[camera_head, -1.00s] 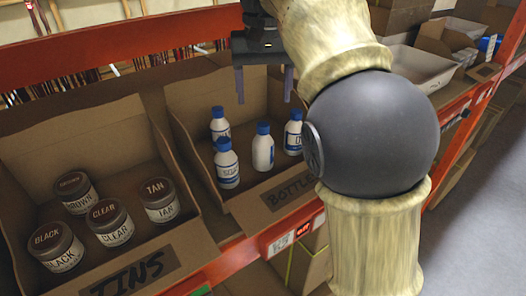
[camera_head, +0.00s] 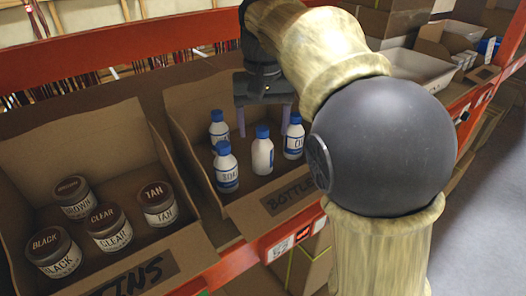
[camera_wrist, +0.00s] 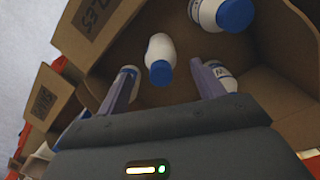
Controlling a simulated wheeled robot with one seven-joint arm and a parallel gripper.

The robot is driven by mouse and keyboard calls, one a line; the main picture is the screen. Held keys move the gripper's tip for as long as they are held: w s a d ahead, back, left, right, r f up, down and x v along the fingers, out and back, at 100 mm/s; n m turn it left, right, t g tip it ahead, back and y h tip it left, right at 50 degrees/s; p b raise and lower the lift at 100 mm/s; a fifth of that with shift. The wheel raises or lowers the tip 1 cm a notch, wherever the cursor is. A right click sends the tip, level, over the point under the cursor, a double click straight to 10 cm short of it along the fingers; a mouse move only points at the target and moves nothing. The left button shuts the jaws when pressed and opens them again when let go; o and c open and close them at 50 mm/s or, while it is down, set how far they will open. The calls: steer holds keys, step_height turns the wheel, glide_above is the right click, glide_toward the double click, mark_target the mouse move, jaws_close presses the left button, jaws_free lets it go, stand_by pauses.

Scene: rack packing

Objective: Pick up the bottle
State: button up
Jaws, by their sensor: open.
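Several white bottles with blue caps stand upright in the cardboard box marked for bottles (camera_head: 232,207). In the head view there is a front left bottle (camera_head: 226,168), a middle bottle (camera_head: 262,152), a back left bottle (camera_head: 218,128) and a right bottle (camera_head: 293,138). My gripper (camera_head: 264,118) is open and empty, pointing down into the box, its fingers behind the middle bottle in this view. In the wrist view, my gripper (camera_wrist: 165,88) has its fingers apart, with one bottle (camera_wrist: 159,55) seen beyond and between them. Other bottles show near each finger, partly hidden.
A cardboard box marked for tins (camera_head: 190,255) stands to the left, holding several brown-lidded tins (camera_head: 110,228). The orange shelf beam (camera_head: 235,262) runs along the front. Box walls stand close around the bottles. A grey tray (camera_head: 420,68) lies farther right.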

mark_target(262, 141)
steer(key=shift+a+f+p, duration=0.1)
steer(key=shift+f+p, duration=0.4)
steer(key=shift+f, duration=1.75)
steer(key=c, duration=1.1)
steer(key=shift+r, duration=0.15)
step_height(262, 141, up, 9)
steer(key=shift+b, duration=0.35)
steer(key=shift+r, duration=0.4)
